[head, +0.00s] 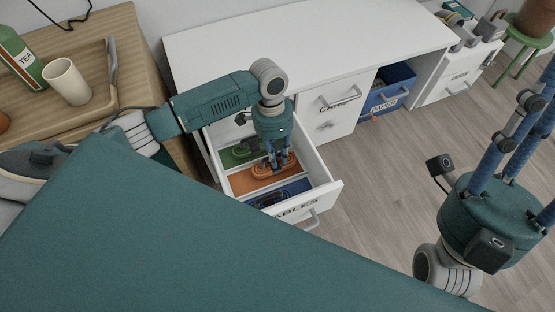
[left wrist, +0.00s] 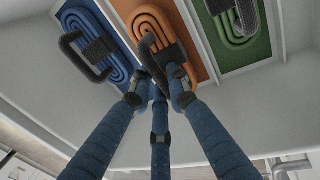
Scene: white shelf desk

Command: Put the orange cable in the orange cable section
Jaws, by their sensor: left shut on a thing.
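The orange cable (head: 266,170) is a coiled loop with a dark band, lying in the orange section (head: 241,184) of the open cables drawer (head: 331,190). It also shows in the left wrist view (left wrist: 146,18), top centre, over the orange floor. My left gripper (head: 277,164) reaches down into the drawer and is shut on the cable near its dark part; its fingertips (left wrist: 158,82) cover some of it. My right gripper (head: 533,100) is at the right, away from the drawer, and its fingertips are cut off by the frame edge.
A green cable (head: 240,152) and a blue cable (head: 268,198) lie in the sections on either side. The drawer walls are close around my left gripper.

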